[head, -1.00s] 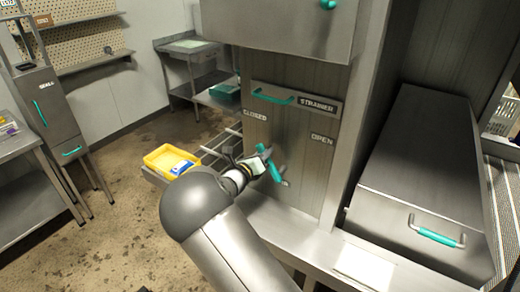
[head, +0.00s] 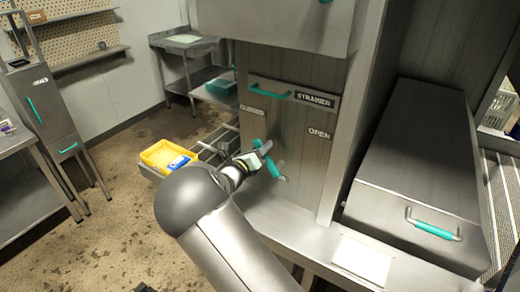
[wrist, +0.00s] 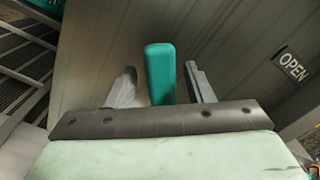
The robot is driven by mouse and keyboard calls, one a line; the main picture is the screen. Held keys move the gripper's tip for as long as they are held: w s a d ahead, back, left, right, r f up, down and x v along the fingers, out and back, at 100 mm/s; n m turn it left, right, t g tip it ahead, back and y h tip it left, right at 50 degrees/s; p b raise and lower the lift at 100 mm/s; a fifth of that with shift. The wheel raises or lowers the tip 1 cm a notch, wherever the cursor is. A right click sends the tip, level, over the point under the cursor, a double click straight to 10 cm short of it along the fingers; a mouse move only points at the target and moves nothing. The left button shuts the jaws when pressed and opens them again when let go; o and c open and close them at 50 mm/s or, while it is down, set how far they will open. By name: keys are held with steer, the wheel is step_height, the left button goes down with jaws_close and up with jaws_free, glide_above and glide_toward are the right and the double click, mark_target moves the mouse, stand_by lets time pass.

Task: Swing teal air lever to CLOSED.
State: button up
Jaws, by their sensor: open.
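The teal air lever (head: 272,168) is on the grey front panel, below the CLOSED label (head: 251,110) on the left and the OPEN label (head: 319,134) on the right. It leans up and to the left in the head view, its low end near the small pivot. My gripper (head: 264,153) is at the lever, partly covering it. In the wrist view the lever's teal grip (wrist: 160,75) stands between my two open fingers, with a visible gap on each side.
A teal STRAINER handle (head: 270,90) is above the lever. A large steel box (head: 415,150) with a teal handle stands to the right. A yellow tray (head: 152,154) with a blue item is at the left, on a rack. A steel ledge runs below the panel.

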steer(key=b+v, duration=0.3)
steer(key=v, duration=1.4)
steer(key=shift+b, duration=0.4)
steer(key=shift+d, duration=0.15)
steer(key=s+d+f+m+g, duration=0.1)
steer(key=s+d+m+g, duration=0.55)
steer(key=d+m, duration=0.4)
steer(key=s+d+f+m+g, duration=0.1)
steer(key=s+d+m+g, duration=0.6)
steer(key=d, duration=0.7)
steer(key=s+r+m+y, duration=0.1)
steer(key=s+m+y, duration=0.8)
steer(key=s+m, duration=0.6)
steer(key=shift+m+g+y, duration=0.3)
steer(key=shift+m+g, duration=0.15)
steer(key=shift+m, duration=1.7)
